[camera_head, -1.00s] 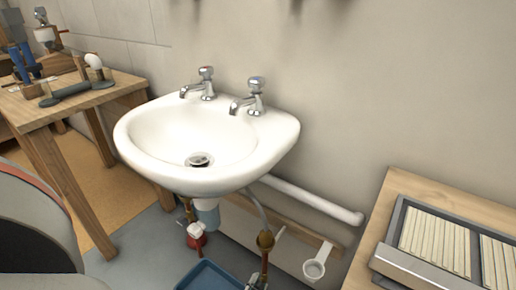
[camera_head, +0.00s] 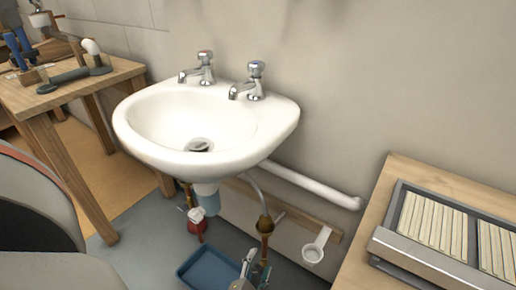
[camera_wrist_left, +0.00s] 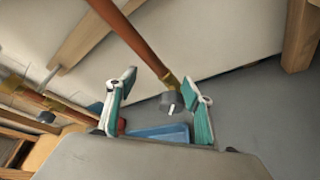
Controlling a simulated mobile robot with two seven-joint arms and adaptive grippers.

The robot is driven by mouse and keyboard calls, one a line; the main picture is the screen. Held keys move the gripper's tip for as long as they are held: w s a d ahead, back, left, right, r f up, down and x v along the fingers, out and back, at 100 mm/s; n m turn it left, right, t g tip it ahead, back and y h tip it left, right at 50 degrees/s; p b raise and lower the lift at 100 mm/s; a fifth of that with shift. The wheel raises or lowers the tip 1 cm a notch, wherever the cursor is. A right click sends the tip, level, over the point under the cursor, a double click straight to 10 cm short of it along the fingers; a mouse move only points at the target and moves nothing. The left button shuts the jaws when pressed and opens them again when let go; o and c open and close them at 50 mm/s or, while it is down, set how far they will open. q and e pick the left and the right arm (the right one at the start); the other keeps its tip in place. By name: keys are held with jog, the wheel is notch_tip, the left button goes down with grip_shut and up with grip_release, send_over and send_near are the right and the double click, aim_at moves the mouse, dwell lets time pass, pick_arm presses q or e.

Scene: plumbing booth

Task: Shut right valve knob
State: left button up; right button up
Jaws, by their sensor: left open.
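In the left wrist view, a dark grey knob with a white mark (camera_wrist_left: 171,103) sits at the brass end of a copper pipe (camera_wrist_left: 135,38). It appears between the spread fingers of my open left gripper (camera_wrist_left: 160,98), and I cannot tell whether either finger touches it. In the head view, the left gripper (camera_head: 252,272) shows at the bottom edge, beside the right copper pipe (camera_head: 264,247) under the sink. The knob there is hidden or too small to make out. My right gripper is not in view.
The white sink (camera_head: 200,125) with two taps overhangs the pipes. A red fitting (camera_head: 196,222) hangs on the left pipe. A blue tray (camera_head: 208,268) lies on the floor close to the gripper. Wooden tables stand at left (camera_head: 70,95) and right (camera_head: 385,200).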

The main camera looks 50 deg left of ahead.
aim_at(257, 267)
pick_arm(q)
jog(key=shift+s+a+r, duration=0.1)
jog(key=shift+a+r, duration=0.1)
jog(key=shift+r, duration=1.25)
jog(key=shift+a+r, duration=0.15)
jog(key=shift+r, duration=1.25)
